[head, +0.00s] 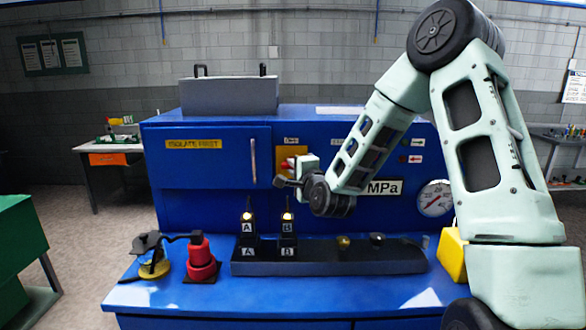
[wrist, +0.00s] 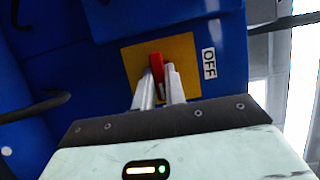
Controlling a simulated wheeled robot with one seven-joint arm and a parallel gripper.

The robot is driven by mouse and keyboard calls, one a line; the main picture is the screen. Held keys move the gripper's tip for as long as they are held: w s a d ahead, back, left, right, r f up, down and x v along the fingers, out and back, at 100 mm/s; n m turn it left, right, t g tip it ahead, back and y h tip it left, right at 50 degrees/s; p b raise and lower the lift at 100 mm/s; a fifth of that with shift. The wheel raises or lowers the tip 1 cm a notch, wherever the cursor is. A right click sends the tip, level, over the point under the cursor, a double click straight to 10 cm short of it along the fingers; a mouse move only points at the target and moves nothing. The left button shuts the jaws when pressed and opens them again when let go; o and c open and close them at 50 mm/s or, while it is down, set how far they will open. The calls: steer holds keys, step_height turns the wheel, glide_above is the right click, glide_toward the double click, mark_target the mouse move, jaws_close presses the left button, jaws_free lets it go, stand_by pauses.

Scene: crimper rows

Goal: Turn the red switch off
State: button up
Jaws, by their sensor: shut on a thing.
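The red switch (wrist: 157,68) is a red handle on a yellow-orange plate (wrist: 183,50) fixed to a blue panel. An OFF label (wrist: 209,63) sits beside the plate, turned sideways in the wrist view. My gripper (wrist: 159,72) has its two silver fingers on either side of the red handle, shut on it. In the head view, my gripper (head: 293,165) reaches the yellow-orange plate (head: 284,154) on the blue cabinet front. There my gripper and wrist hide most of the switch, so its exact angle is unclear.
Below on the blue bench (head: 340,292) stand a dark rail (head: 330,268) with two lit A and B units, a red knobbed device (head: 200,262) and a black-and-yellow tool (head: 152,262). A pressure gauge (head: 435,199) and several small labels are on the panel. A yellow block (head: 452,255) stands at right.

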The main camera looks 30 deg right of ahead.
jaws_close()
steer(key=shift+w+a+r+n+g+h+p, duration=0.1)
steer(key=shift+n+g+h+p, duration=0.75)
steer(key=shift+n, duration=1.4)
steer(key=shift+s+a+r+n+g+h+p, duration=0.1)
steer(key=shift+n+g+h+p, duration=0.25)
steer(key=shift+n+g+p, duration=1.4)
steer(key=shift+w+a+r+n+g+h+p, duration=0.1)
steer(key=shift+n+g+h+p, duration=0.45)
steer(key=shift+n, duration=2.15)
steer(key=o, duration=0.7)
jaws_free()
